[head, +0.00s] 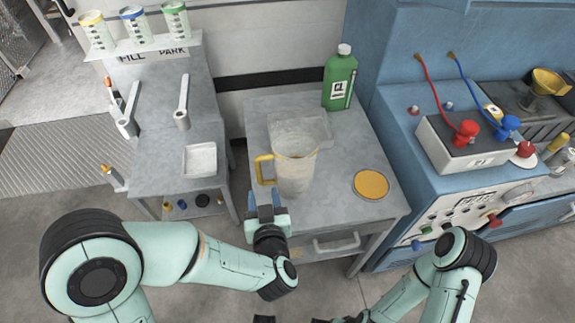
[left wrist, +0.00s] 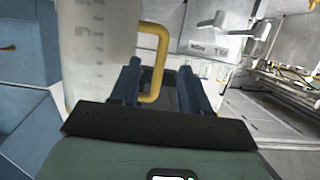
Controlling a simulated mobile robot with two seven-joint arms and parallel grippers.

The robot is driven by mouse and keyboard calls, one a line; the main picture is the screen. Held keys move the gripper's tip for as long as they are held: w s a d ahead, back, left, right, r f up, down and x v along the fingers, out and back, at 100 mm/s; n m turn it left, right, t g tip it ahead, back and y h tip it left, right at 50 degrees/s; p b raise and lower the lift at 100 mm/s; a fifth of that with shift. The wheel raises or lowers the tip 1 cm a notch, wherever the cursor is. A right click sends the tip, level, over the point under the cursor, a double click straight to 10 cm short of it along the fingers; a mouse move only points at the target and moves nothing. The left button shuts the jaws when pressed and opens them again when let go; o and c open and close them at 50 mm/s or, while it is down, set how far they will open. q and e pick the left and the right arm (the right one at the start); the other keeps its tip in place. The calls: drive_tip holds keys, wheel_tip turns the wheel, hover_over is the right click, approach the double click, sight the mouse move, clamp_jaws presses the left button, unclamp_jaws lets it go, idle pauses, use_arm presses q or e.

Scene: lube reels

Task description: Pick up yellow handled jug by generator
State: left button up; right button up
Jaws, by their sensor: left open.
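The jug (head: 295,167) is translucent with a yellow rim and a yellow handle (head: 262,170). It stands upright on the grey metal table, its handle on the left side. My left gripper (head: 265,198) is open at the table's front edge, just short of the handle. In the left wrist view the yellow handle (left wrist: 160,60) shows between the two fingers, with the jug body (left wrist: 95,45) to the left. I cannot tell whether a finger touches it. My right arm reaches in at the lower right; its gripper is mostly cut off by the bottom edge.
The grey table (head: 345,205) also holds a clear tray (head: 300,122) behind the jug, a green bottle (head: 340,80) and a yellow disc (head: 371,184). The blue generator (head: 400,130) stands right. A grey bench (head: 165,145) with cans stands left.

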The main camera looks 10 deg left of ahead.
sight(260, 180)
use_arm(q)
drive_tip(key=x, duration=0.8)
drive_tip(key=shift+w+a+f, duration=0.15)
drive_tip(key=shift+w+a, duration=0.05)
drive_tip(key=shift+a, duration=0.05)
clamp_jaws()
idle(1.1)
